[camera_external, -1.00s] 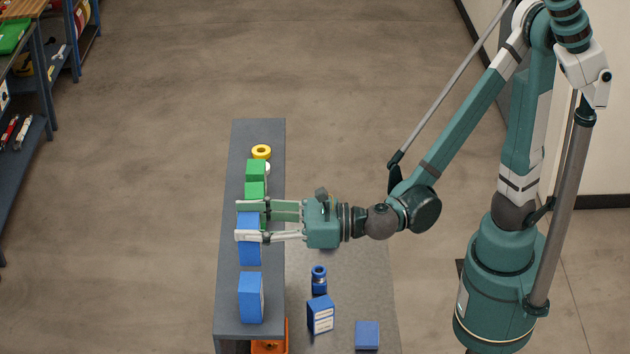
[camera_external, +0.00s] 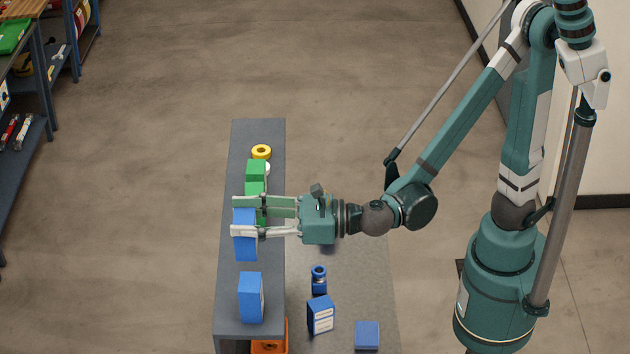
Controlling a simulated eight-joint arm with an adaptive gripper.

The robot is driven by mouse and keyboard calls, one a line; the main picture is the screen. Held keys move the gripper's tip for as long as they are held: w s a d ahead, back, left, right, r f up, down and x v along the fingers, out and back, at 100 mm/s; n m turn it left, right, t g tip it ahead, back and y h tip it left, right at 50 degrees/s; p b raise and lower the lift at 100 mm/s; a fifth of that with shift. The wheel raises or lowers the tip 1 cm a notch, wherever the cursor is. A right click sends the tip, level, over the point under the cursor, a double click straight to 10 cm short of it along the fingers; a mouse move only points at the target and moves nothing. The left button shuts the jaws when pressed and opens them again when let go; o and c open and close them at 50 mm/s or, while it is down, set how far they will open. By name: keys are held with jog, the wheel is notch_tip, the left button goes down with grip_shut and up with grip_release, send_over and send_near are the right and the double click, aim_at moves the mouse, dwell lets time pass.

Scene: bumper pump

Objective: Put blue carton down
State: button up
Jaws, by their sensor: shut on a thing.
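A blue carton (camera_external: 245,246) stands upright between the fingers of my gripper (camera_external: 247,216), over the long grey shelf (camera_external: 234,290). My gripper is shut on this carton from the right side, and the fingers cover part of its upper half. I cannot tell whether the carton's base touches the shelf. A second blue carton (camera_external: 250,298) stands on the shelf nearer the camera, apart from the held one.
Green blocks (camera_external: 256,171) and a yellow ring (camera_external: 261,152) are on the shelf beyond the gripper. On the lower surface right of the shelf are a blue bottle (camera_external: 319,278), a blue box (camera_external: 320,315) and a flat blue box (camera_external: 367,334).

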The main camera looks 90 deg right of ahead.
jog(key=w+d+h, duration=0.1)
jog(key=w+d, duration=0.6)
jog(key=d, duration=0.5)
jog(key=w+d+f+m+g+h+b, duration=0.1)
jog(key=d+f+m+h+b, duration=0.15)
jog(key=d, duration=1.75)
jog(key=w+d+f+m+h+b, duration=0.1)
jog(key=d+f+m+h+b, duration=0.15)
jog(key=d, duration=1.75)
jog(key=s+d+f+m+g+h+b, duration=0.1)
jog(key=s+d+f+h+b, duration=0.1)
jog(key=s+d, duration=0.8)
jog(key=s+d+f+m+g+h+b, duration=0.15)
jog(key=s+d, duration=0.25)
jog(key=d, duration=1.1)
jog(key=s+d+f+m+g+h+b, duration=0.1)
jog(key=s+d+f+g+h+b, duration=0.15)
jog(key=s+d, duration=0.8)
jog(key=shift+n+t+y, duration=0.35)
jog(key=shift+t+y, duration=0.05)
jog(key=shift+t, duration=0.5)
jog(key=s+a+f, duration=0.1)
jog(key=f, duration=0.1)
jog(key=s+a+f+b, duration=0.1)
jog(key=s+f, duration=0.1)
jog(key=shift+a, duration=0.2)
